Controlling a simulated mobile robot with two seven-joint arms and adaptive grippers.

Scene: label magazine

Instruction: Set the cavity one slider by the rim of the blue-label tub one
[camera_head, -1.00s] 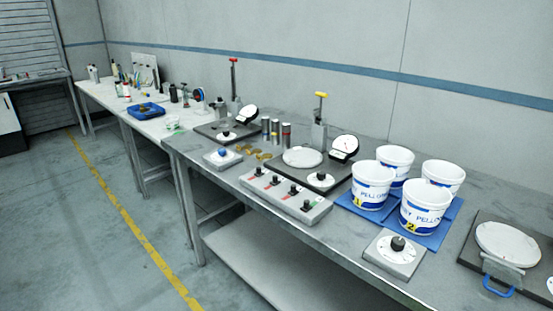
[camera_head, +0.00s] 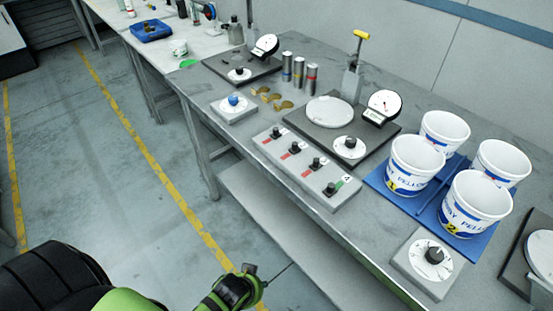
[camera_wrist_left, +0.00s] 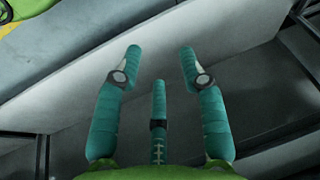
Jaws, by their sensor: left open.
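The grey slider panel (camera_head: 305,170) lies at the table's front edge, with several black slider knobs in a row. The panel's small print is mostly too small to read. The white tub one (camera_head: 415,166), with a blue label and a yellow 1, stands front left among the tubs. Its label's rim line is only partly legible. My left gripper (camera_wrist_left: 160,52) is open and empty, below and away from the panel. My right gripper is not seen.
Other tubs, including tub two (camera_head: 476,204), stand on a blue mat (camera_head: 375,181). A dial box (camera_head: 428,268) sits in front. A gauge stand (camera_head: 383,106), a blue-knob box (camera_head: 234,108) and metal cylinders (camera_head: 299,72) stand behind or left. Floor space is open left.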

